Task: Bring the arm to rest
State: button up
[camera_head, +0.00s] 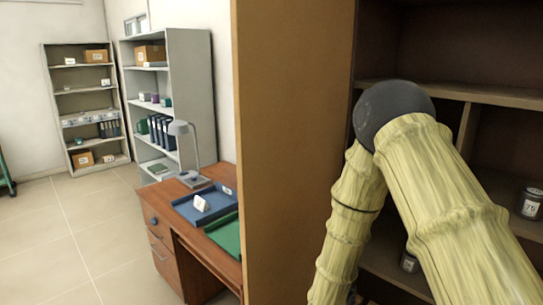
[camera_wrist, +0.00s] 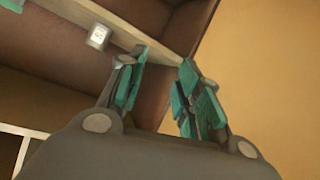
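My arm, with pale yellow ribbed links and a dark round joint, is bent in front of the brown shelf unit (camera_head: 460,95) in the head view. My gripper (camera_wrist: 160,68) shows in the wrist view, with teal pads on two fingers. The fingers stand apart with a gap between them, and nothing is held. In the head view the gripper is hidden. Behind the fingers are a shelf board of the unit and a plain tan panel.
A small white labelled item (camera_wrist: 98,37) sits on the shelf beyond the left finger. A jar marked 76 (camera_head: 529,203) and another jar (camera_head: 409,262) stand on shelves close to my arm. A tall tan side panel (camera_head: 290,150) borders my arm's left; a desk (camera_head: 175,220) stands beyond it.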

jog(key=s+f+n+g+y, duration=0.1)
jog(key=s+f+g+y, duration=0.2)
jog(key=s+f, duration=0.8)
jog(key=s+d+f+n+g+y, duration=0.1)
jog(key=s+f+g, duration=0.4)
jog(key=s+f, duration=0.7)
jog(key=s+n+y, duration=0.1)
jog(key=s+y, duration=0.1)
jog(key=s, duration=0.5)
jog(key=shift+s+b, duration=0.3)
jog(key=shift+b, duration=0.1)
jog(key=s, duration=0.3)
jog(key=s+f+g, duration=0.1)
jog(key=s, duration=0.2)
jog(key=s+g+y, duration=0.1)
jog(key=s, duration=0.3)
jog(key=shift+f+n, duration=0.3)
jog(key=shift+f, duration=0.05)
jog(key=shift+c, duration=1.4)
jog(key=shift+s+g, duration=0.25)
jog(key=shift+g, duration=0.05)
grip_shut()
jog(key=shift+d, duration=0.15)
